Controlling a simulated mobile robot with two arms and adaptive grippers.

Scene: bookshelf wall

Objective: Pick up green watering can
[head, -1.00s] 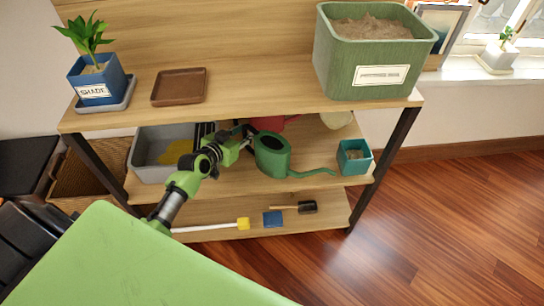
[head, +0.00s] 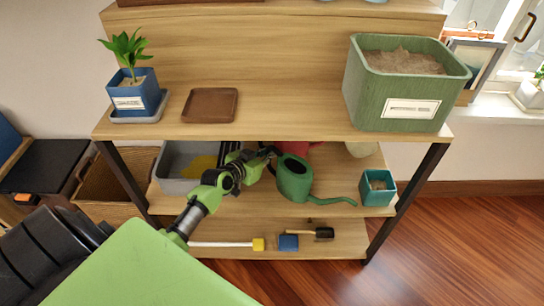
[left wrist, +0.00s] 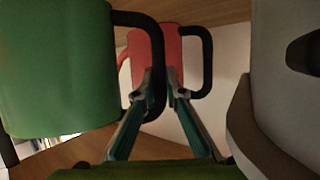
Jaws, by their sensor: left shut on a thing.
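The green watering can (head: 294,180) stands upright on the middle shelf, its long spout pointing right. In the left wrist view the can's green body (left wrist: 55,70) fills the left side. Its black handle (left wrist: 128,19) loops from the body down between my fingers. My left gripper (head: 269,154) reaches in from the left, just beside the can. In the left wrist view my left gripper (left wrist: 163,85) is shut on that handle. The head view partly hides the grip. My right gripper is not in view.
A red watering can (left wrist: 155,45) stands behind my fingers. A grey bin (head: 170,182) is left of the can and a teal pot (head: 378,193) right of it. The upper shelf (head: 290,115) overhangs the can. A big green planter (head: 405,85) stands on it.

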